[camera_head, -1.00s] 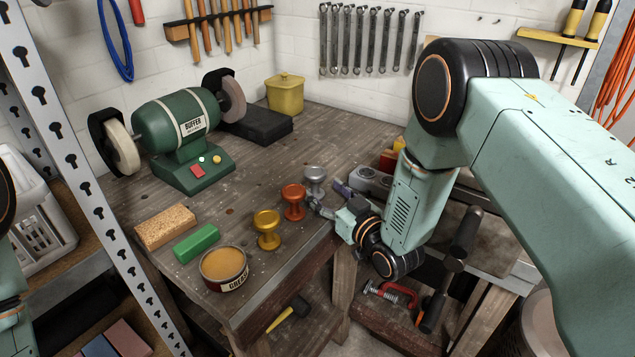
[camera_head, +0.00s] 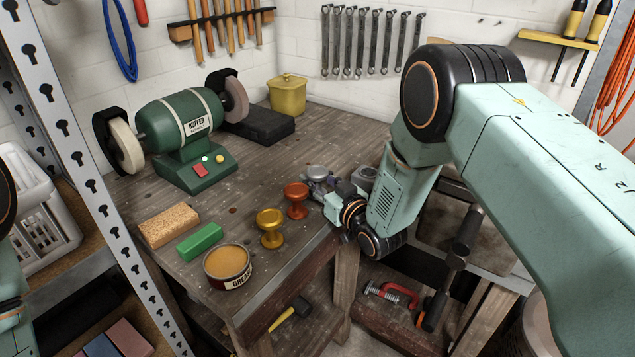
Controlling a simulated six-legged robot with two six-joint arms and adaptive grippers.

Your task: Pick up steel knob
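The steel knob (camera_head: 317,172) stands on the workbench near its front right edge, behind the copper knob (camera_head: 296,200). Only its grey top shows clearly; its stem and foot are hidden by my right gripper (camera_head: 318,186). The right gripper is low over the bench, coming from the right, with its fingers at the knob just under the top. The fingers are small and blend with the knob, so I cannot tell whether they are closed on it. My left arm shows only in part at the left edge, and its gripper is out of view.
A gold knob (camera_head: 270,227), a grease tin (camera_head: 227,265), a green block (camera_head: 200,241) and a tan brick (camera_head: 168,225) stand at the front left. A green buffer (camera_head: 183,130) is at the back left. The bench behind the steel knob is clear.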

